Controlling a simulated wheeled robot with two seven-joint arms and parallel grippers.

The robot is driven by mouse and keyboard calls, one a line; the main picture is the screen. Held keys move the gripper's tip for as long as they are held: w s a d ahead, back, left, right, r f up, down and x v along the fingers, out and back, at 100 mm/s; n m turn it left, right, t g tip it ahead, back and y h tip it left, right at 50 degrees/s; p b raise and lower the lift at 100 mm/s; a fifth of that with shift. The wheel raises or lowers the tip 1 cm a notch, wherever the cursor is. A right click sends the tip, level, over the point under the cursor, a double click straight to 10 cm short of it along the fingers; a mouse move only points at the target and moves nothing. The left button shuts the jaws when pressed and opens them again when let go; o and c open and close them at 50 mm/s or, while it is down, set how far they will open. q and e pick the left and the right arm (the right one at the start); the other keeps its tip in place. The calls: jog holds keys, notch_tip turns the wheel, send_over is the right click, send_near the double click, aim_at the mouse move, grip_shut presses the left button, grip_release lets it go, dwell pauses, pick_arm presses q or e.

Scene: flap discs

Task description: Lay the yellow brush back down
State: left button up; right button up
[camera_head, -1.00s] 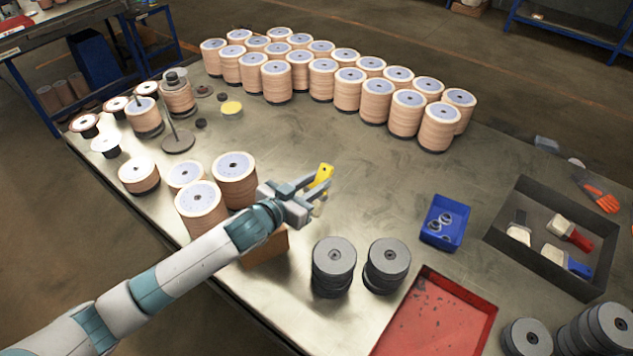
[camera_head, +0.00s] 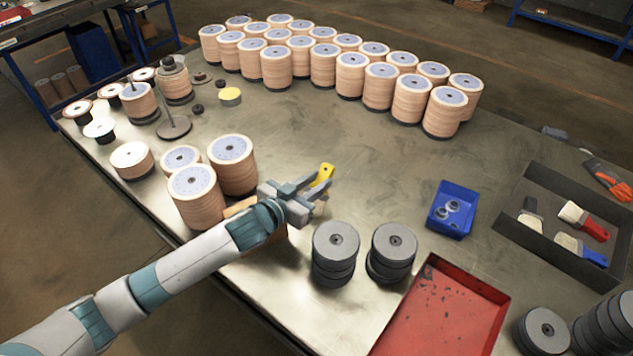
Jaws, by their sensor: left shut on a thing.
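The yellow brush (camera_head: 322,177) is held in my left gripper (camera_head: 306,194), which is shut on it over the metal table, near the middle of the camera_head view. Its yellow handle sticks up past the fingers; its lower part is mostly hidden by the fingers. I cannot tell whether the brush touches the table. A dark tray (camera_head: 508,231) on the right holds several other brushes, among them a red-handled brush (camera_head: 594,230) and a blue-handled brush (camera_head: 594,258). My right gripper is not in view.
Stacks of tan discs (camera_head: 231,165) stand left of the gripper; grey disc stacks (camera_head: 335,255) stand in front. A red tray (camera_head: 432,256) and a blue bin (camera_head: 442,229) lie to the right. Long rows of disc stacks (camera_head: 357,77) stand behind. The table (camera_head: 385,170) between is clear.

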pick_arm(q)
jog(key=shift+f, duration=0.35)
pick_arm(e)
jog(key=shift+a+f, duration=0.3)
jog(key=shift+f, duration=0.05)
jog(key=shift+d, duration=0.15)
pick_arm(q)
jog(key=o, duration=1.1)
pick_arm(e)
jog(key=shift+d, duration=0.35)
pick_arm(q)
jog(key=shift+s, duration=0.1)
